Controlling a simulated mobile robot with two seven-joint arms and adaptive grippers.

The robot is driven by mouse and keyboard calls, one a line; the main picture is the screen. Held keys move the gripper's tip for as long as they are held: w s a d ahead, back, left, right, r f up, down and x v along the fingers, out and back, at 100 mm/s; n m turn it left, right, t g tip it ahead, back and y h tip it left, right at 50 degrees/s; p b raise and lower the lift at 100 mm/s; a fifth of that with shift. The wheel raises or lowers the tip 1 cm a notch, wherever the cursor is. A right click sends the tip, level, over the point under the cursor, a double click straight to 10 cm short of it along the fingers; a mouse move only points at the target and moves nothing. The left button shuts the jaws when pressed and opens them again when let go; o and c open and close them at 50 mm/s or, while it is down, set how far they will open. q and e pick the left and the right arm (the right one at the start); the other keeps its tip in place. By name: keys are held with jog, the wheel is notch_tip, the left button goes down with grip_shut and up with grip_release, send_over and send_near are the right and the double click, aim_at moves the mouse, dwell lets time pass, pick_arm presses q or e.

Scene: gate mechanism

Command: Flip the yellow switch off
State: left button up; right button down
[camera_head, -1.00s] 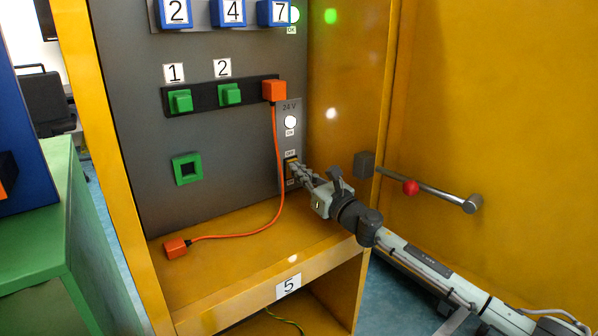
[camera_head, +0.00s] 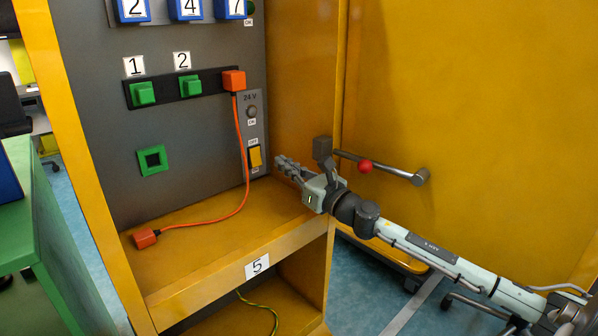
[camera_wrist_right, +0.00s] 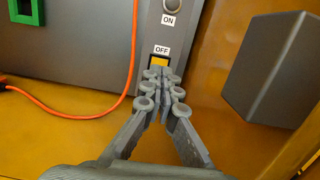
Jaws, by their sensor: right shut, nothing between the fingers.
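The yellow switch (camera_head: 255,157) sits low on the grey 24 V panel, under an OFF label; it also shows in the right wrist view (camera_wrist_right: 159,62), its lower part hidden by my fingertips. The round lamp (camera_head: 252,112) above it, over the ON label, is dark. My right gripper (camera_head: 279,161) is shut and empty. In the head view its fingertips are just right of the switch, with a small gap. In the right wrist view the closed fingertips (camera_wrist_right: 161,77) point at the switch. My left gripper is not in view.
An orange plug (camera_head: 233,80) has a cable (camera_head: 243,170) running down to another orange plug (camera_head: 145,238) on the yellow shelf (camera_head: 190,262). Green buttons (camera_head: 190,84) and a green square frame (camera_head: 152,160) are at left.

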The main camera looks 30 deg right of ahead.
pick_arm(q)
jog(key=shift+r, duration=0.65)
pick_arm(e)
jog(key=shift+s+d+r, duration=0.1)
jog(key=shift+s+r, duration=0.05)
jog(key=shift+s, duration=0.6)
jog(key=shift+s+d+r, duration=0.1)
jog(key=shift+s+r, duration=0.05)
jog(key=shift+s, duration=0.55)
jog(key=shift+s+d+r, duration=0.1)
jog(key=shift+s+r, duration=0.05)
jog(key=shift+s, duration=0.6)
